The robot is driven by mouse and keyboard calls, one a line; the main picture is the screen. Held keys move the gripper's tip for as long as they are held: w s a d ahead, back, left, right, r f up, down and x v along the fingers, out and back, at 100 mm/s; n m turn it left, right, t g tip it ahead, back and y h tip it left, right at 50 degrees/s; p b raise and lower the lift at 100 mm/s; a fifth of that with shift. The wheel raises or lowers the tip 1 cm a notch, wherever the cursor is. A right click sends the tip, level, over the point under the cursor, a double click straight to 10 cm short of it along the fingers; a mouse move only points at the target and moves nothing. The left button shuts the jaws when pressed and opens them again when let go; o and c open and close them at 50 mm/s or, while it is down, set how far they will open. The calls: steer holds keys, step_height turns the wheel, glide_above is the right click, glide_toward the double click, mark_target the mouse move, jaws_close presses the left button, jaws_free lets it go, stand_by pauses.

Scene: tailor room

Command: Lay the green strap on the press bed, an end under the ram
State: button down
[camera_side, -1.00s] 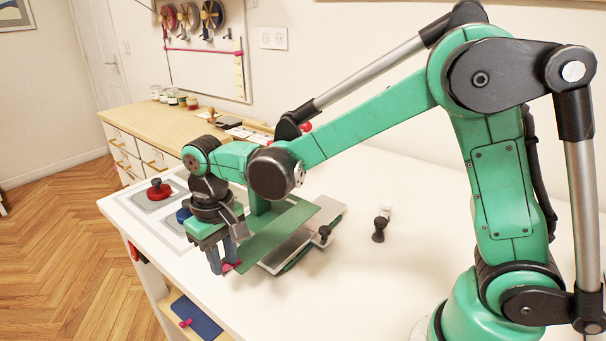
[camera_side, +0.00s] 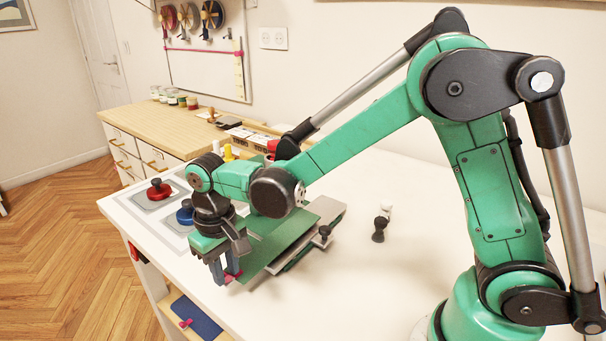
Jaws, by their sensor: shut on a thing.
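My gripper (camera_side: 224,272) points down at the table's left front edge. It is shut on the near end of the dark green strap (camera_side: 266,250), at a small pink piece (camera_side: 233,276). The strap runs flat from the fingers to the right and back, alongside and partly over a grey plate (camera_side: 302,252), which looks like the press bed. A black knob (camera_side: 325,231) stands at the plate's right side. My arm hides the strap's far part and whatever is behind it. I cannot make out the ram or tell whether the strap touches the bed.
The white table (camera_side: 350,290) is clear in front. A wooden cabinet (camera_side: 165,130) stands behind.

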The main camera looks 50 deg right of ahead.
steer(key=shift+f, duration=0.45)
steer(key=c, duration=0.6)
jaws_free()
steer(key=shift+r, duration=2.8)
steer(key=shift+s+d+r, duration=0.15)
steer(key=shift+d+r, duration=0.05)
steer(key=shift+d, duration=0.05)
steer(key=s+d+r+t, duration=0.3)
steer(key=s+d+t, duration=0.4)
steer(key=d, duration=0.2)
steer(key=shift+s+r, duration=0.35)
steer(key=shift+s, duration=0.05)
